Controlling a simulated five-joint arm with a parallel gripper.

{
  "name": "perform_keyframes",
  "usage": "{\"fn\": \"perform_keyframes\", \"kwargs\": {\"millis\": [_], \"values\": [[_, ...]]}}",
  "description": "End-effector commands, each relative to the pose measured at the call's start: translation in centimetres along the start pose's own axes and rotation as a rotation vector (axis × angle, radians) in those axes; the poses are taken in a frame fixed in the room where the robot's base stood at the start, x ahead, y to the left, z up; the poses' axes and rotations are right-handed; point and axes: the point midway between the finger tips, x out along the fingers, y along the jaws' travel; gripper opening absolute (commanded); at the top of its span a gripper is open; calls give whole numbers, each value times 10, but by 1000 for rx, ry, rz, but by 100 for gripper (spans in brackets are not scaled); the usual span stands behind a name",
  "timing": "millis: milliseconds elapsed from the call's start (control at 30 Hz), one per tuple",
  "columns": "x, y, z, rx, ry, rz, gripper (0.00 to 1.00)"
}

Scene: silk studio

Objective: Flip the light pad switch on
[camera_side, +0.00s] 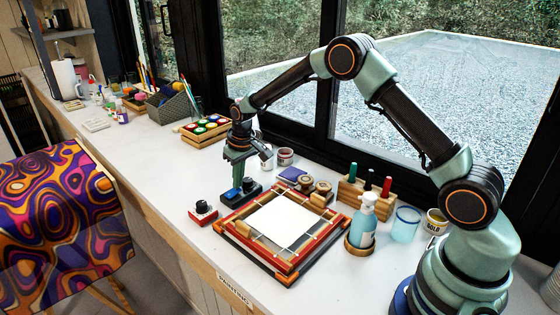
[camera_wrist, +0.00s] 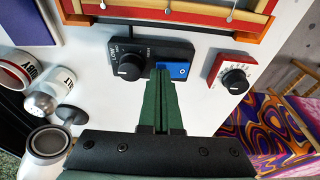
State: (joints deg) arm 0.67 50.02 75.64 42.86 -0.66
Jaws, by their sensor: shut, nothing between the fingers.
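The light pad switch is a black box (camera_wrist: 135,62) with a round dark knob (camera_wrist: 129,67) and a blue rocker (camera_wrist: 178,70). In the side view the box (camera_side: 250,194) stands on the table left of the wooden frame. My gripper (camera_wrist: 162,73) is shut and empty, pointing down. Its green fingertips reach the left part of the blue rocker in the wrist view and hide some of it. In the side view my gripper (camera_side: 237,187) is right above the box; I cannot tell whether the tips touch the rocker. A bright white panel (camera_side: 285,220) shows inside the frame.
A red box with a dark knob (camera_side: 203,212) stands left of the switch. The red and black wooden frame (camera_side: 262,259) lies close on its right. Jars (camera_side: 285,156) and a paint crate (camera_side: 206,131) stand behind. The table's front strip is mostly clear.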

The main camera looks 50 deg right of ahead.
Motion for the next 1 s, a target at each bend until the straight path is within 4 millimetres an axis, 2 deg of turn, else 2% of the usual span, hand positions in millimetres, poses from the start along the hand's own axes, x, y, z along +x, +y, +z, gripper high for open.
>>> {"fn": "perform_keyframes", "kwargs": {"millis": [700, 1000], "values": [[8, 0, 2, 0, -1, 0, 0], [4, 0, 1, 0, 0, 0, 0]]}}
